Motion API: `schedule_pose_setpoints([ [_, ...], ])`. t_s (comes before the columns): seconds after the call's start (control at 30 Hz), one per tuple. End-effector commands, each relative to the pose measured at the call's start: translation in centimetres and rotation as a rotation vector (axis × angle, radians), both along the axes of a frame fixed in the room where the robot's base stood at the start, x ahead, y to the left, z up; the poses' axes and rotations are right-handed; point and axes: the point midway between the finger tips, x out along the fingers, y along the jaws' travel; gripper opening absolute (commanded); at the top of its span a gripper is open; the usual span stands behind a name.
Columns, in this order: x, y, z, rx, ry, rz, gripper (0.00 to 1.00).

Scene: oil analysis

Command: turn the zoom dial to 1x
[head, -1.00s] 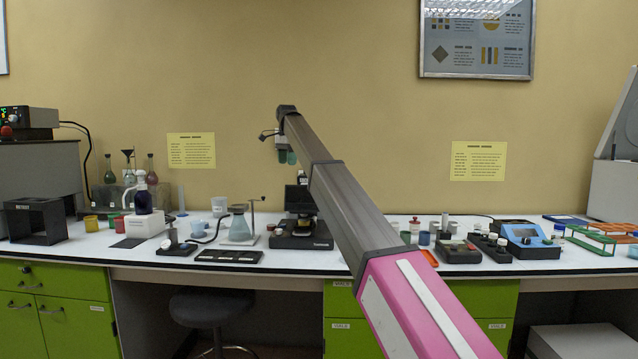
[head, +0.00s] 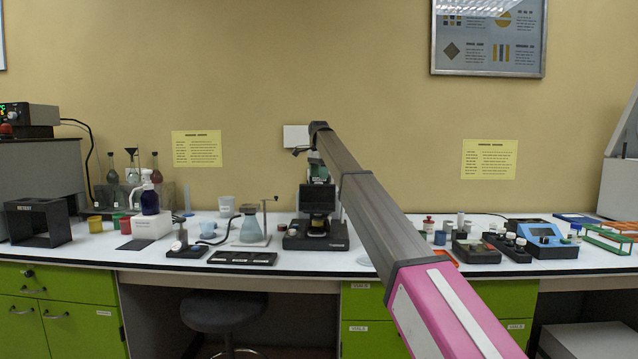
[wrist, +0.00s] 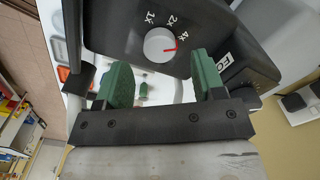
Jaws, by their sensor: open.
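The zoom dial (wrist: 160,45) is a round, light grey knob on a black housing (wrist: 115,30) in the wrist view. Labels 1x, 2x and 4x are printed around its upper edge. Its red mark points right, nearest the 4x label. My gripper (wrist: 158,66) is open, with one green finger on each side just below the dial in the picture. The fingers are not closed on the dial; I cannot tell whether either touches it. In the head view, my gripper (head: 318,170) is at the top of the black microscope (head: 316,240); the dial is not discernible there.
A flask on a stand (head: 250,228) and a black tray (head: 242,258) are left of the microscope. Dark boxes with knobs (head: 476,252) and a blue instrument (head: 542,238) are to the right. The wall (head: 390,100) is close behind.

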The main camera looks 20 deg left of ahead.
Motion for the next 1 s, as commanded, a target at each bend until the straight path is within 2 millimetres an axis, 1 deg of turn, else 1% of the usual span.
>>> schedule_pose_setpoints([
  [0.03,-0.2,-0.1,-1.0,-0.001,0.001,0.0,0.63],
  [0.2,-0.1,0.0,-3.0,0.0,0.0,0.0,0.63],
  [0.3,0.0,0.0,-3.4,0.0,0.0,0.0,0.63],
  [0.53,0.0,0.0,-3.5,0.0,0.0,0.0,0.63],
  [0.57,0.0,0.0,-3.5,0.0,0.0,0.0,0.53],
  [0.6,0.0,0.0,-3.4,0.0,0.0,0.0,0.4],
  [0.67,0.0,0.0,-3.4,0.001,-0.001,0.0,0.21],
  [0.7,0.0,0.0,-3.4,0.001,-0.001,0.0,0.14],
  [1.0,0.0,0.0,-3.4,0.001,-0.001,0.02,0.14],
])
